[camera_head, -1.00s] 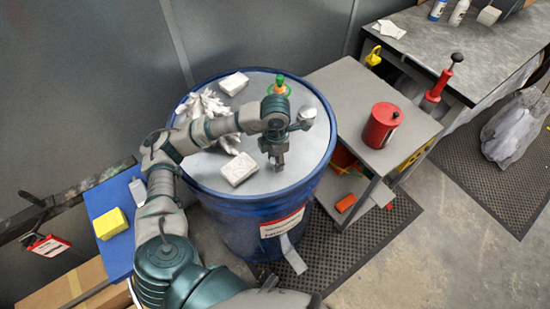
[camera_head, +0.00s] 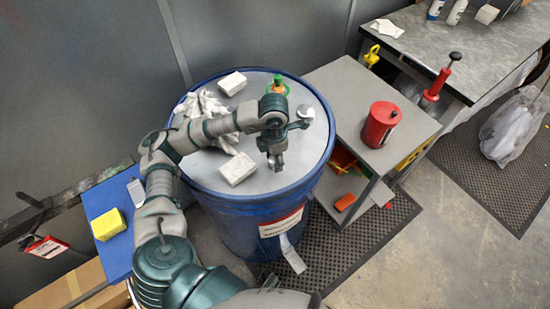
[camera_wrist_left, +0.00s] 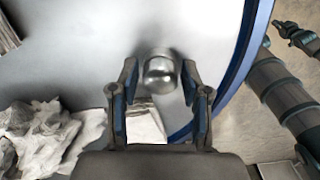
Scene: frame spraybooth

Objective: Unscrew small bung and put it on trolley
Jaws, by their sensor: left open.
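A silver, round-topped piece that looks like the small bung (camera_head: 305,111) sits on the lid of the blue drum (camera_head: 255,215). In the left wrist view the bung (camera_wrist_left: 160,73) shows just beyond my fingertips, roughly centred between them. My left gripper (camera_head: 275,163) points down over the lid, and is open and empty (camera_wrist_left: 160,88). I cannot tell its exact height above the lid. A grey shelved unit (camera_head: 340,85), seemingly the trolley, stands right of the drum. My right gripper (camera_wrist_left: 285,32) seems to show at the upper right of the left wrist view, its jaws unclear.
White gloves (camera_head: 205,108), two white blocks (camera_head: 238,169) and a green-orange fitting (camera_head: 278,86) lie on the lid. A red can (camera_head: 379,125) stands on the unit, with free top around it. A yellow block (camera_head: 108,224) sits on a blue surface at left.

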